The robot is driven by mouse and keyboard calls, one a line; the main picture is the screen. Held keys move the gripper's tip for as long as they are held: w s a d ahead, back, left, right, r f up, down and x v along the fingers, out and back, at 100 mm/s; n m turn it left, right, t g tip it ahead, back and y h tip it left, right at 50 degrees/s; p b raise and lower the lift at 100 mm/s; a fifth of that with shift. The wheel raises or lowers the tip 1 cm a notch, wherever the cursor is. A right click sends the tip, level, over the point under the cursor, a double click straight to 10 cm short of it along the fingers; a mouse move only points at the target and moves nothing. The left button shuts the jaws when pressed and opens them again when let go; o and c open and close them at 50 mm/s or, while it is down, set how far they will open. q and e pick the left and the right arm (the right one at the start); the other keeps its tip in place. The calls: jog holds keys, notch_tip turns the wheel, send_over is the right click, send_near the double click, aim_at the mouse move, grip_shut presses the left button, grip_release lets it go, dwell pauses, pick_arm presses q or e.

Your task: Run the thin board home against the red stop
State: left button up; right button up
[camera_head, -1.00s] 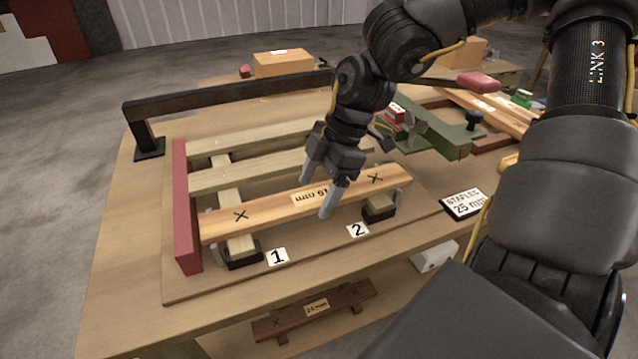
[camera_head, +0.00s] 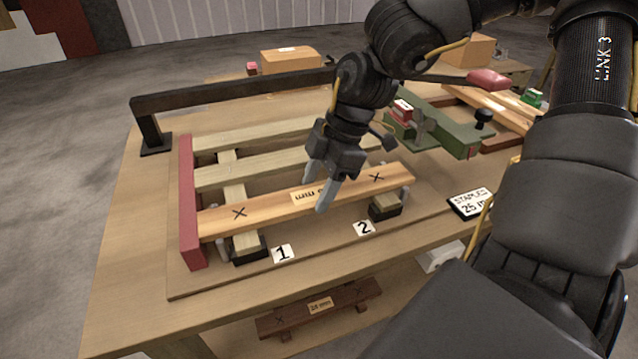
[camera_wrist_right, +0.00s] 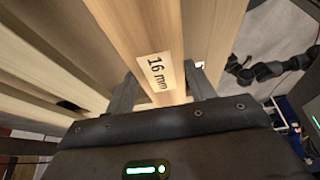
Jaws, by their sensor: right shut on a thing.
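The thin board (camera_head: 262,205), labelled 16 mm and marked with two crosses, is the front board of the pallet frame. It lies across the two bearers near labels 1 and 2. Its left end is at the red stop (camera_head: 188,190); I cannot tell whether it touches or a hair of gap is left. My right gripper (camera_head: 317,198) is shut on the board around its 16 mm label, one finger on each long edge. The right wrist view also shows the board (camera_wrist_right: 150,40) between the fingers (camera_wrist_right: 160,92). My left gripper is not in view.
Two paler boards (camera_head: 250,170) lie behind it on the same bearers. A black rail (camera_head: 230,95) spans the back. A green clamp-like fixture (camera_head: 435,128) and a staples sign (camera_head: 470,203) are to the right. A dark 24 mm board (camera_head: 320,308) lies below the table.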

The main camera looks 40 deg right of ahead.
jog(key=o, duration=1.2)
jog(key=shift+a, duration=0.15)
jog(key=shift+c, duration=0.2)
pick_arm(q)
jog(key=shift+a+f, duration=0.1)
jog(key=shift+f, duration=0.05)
pick_arm(e)
jog(key=shift+r, duration=0.25)
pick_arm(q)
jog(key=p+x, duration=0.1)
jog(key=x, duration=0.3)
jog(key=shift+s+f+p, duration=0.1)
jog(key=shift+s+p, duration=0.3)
pick_arm(e)
jog(key=v, duration=1)
jog(key=shift+d, duration=0.2)
jog(key=shift+r, duration=0.15)
